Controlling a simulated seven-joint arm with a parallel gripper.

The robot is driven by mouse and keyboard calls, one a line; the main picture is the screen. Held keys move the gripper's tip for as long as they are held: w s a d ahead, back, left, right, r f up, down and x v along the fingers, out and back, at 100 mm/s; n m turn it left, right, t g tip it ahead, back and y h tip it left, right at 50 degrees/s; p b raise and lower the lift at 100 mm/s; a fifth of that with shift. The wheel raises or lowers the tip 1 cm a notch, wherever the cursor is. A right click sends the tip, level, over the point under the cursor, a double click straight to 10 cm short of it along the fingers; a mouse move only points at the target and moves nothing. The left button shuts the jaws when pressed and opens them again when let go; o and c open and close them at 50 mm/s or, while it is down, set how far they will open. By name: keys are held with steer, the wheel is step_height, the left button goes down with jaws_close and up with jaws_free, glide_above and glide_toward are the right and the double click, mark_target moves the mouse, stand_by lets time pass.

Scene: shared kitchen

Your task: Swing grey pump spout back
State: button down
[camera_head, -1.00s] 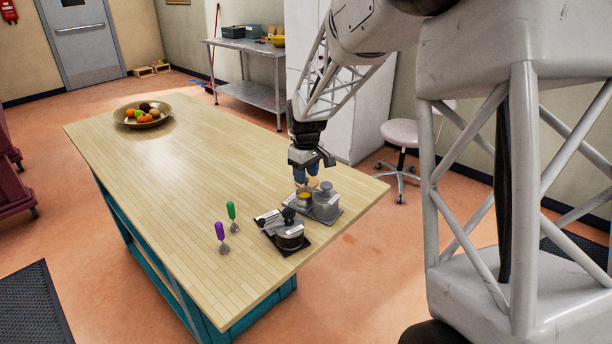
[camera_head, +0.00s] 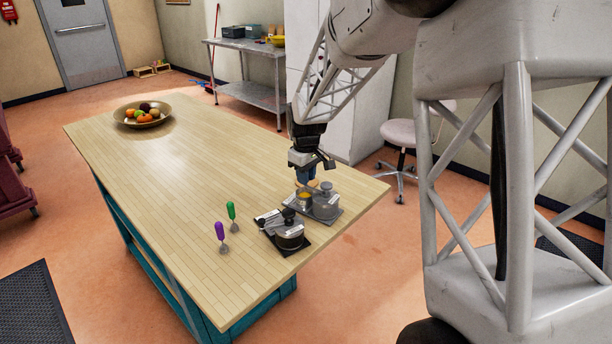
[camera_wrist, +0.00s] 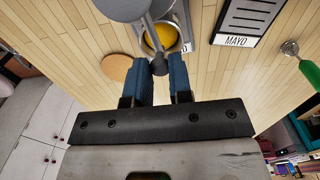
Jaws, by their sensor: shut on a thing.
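The cup also shows beside the pump in the head view (camera_head: 304,196). My gripper (camera_wrist: 158,68) points at the spout end, with one blue finger on each side, and is shut on it. In the head view my gripper (camera_head: 307,181) is just behind the cup, and the spout's end is hidden.
A black pump (camera_head: 289,232) on its own dark base stands in front of the grey one. A MAYO label (camera_wrist: 240,22) lies near it. A fruit bowl (camera_head: 125,120) is far off. Mid-table is clear.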

steer(key=shift+s, duration=0.15)
steer(key=s+n, duration=0.8)
steer(key=n, duration=0.7)
steer(key=shift+s, duration=0.15)
steer(key=shift+d, duration=0.15)
stand_by(0.3)
steer(key=c, duration=1)
jaws_free()
steer(key=shift+r, duration=0.15)
